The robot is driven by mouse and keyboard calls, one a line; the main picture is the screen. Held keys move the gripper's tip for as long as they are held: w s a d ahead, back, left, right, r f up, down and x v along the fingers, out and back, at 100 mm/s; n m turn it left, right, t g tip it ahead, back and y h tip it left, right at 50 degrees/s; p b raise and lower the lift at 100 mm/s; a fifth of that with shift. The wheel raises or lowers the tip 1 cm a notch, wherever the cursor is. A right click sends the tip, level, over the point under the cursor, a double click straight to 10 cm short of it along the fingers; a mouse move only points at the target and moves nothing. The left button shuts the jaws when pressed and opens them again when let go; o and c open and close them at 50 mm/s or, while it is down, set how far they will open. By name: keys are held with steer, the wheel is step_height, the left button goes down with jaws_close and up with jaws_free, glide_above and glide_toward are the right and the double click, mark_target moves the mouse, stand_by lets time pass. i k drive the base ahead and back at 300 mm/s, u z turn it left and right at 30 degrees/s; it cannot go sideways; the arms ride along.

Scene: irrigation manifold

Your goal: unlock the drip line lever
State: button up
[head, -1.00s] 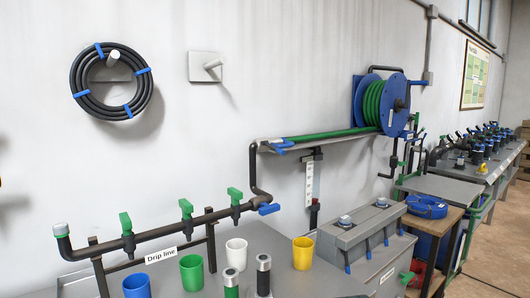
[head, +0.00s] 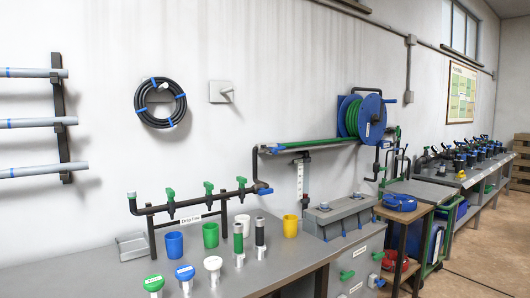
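A dark pipe manifold (head: 190,204) stands on the bench at the left, with a white "Drip line" label (head: 191,219) hanging under it. Three green levers on it stand upright: a left one (head: 170,194), a middle one (head: 208,188) and a right one (head: 241,182). A blue lever (head: 265,191) lies roughly level at its right end, where the pipe bends upward. Any lock on these levers is too small to make out. My gripper is not in view.
On the grey bench (head: 290,262), a blue cup (head: 174,245), a green cup (head: 210,235), a yellow cup (head: 290,226) and several capped cylinders stand before the manifold. A hose reel (head: 372,116) hangs at centre right. Open floor (head: 480,260) lies at the right.

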mark_target(273, 151)
steer(key=z, duration=0.5)
steer(key=i, duration=0.65)
steer(key=z, duration=0.5)
steer(key=i, duration=0.7)
steer(key=u, duration=0.25)
